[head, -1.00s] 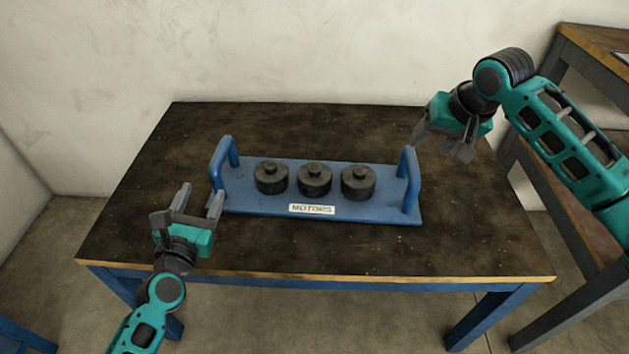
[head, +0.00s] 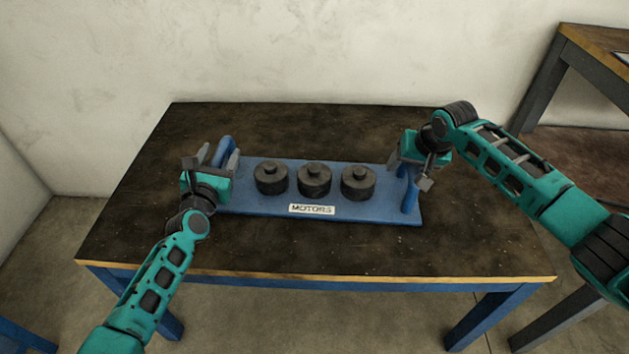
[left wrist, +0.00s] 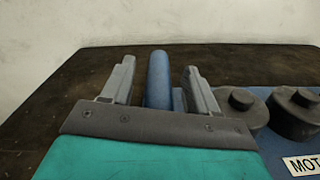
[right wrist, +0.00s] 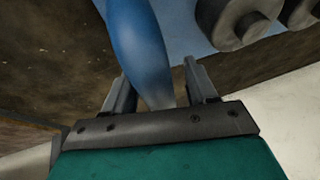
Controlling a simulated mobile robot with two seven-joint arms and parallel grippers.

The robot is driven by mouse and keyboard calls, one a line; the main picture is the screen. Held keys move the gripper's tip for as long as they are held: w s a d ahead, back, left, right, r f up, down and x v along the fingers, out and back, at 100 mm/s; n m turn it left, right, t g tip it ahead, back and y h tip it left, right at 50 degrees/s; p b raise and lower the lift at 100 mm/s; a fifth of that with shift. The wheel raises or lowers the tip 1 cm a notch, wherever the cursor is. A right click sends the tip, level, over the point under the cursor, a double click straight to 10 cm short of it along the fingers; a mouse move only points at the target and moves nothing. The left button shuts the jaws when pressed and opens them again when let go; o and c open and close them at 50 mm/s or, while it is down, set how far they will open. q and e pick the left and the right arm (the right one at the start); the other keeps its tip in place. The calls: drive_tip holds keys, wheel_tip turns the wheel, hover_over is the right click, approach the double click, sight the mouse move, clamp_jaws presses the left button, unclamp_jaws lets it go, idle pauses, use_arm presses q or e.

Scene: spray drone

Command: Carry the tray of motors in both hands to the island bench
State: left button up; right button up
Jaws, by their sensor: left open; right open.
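The blue tray (head: 260,205) lies flat on a dark-topped table and carries three black motors (head: 314,181) in a row, with a "MOTORS" label on its front edge. It has an upright blue handle at each end. My left gripper (head: 219,160) is open at the left handle; in the left wrist view the handle (left wrist: 158,80) stands between the two fingers, with gaps visible. My right gripper (head: 408,172) is open at the right handle; in the right wrist view the handle (right wrist: 140,45) passes between the fingers. Both handles are partly hidden in the head view.
The table (head: 300,248) has bare room around the tray. A grey-framed bench with a wooden top (head: 597,38) stands at the right. A pale wall (head: 300,50) is behind the table. A blue frame corner shows at the lower left.

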use_arm(q)
clamp_jaws()
use_arm(e)
clamp_jaws()
use_arm(q)
drive_tip(key=shift+a, duration=0.1)
idle(1.0)
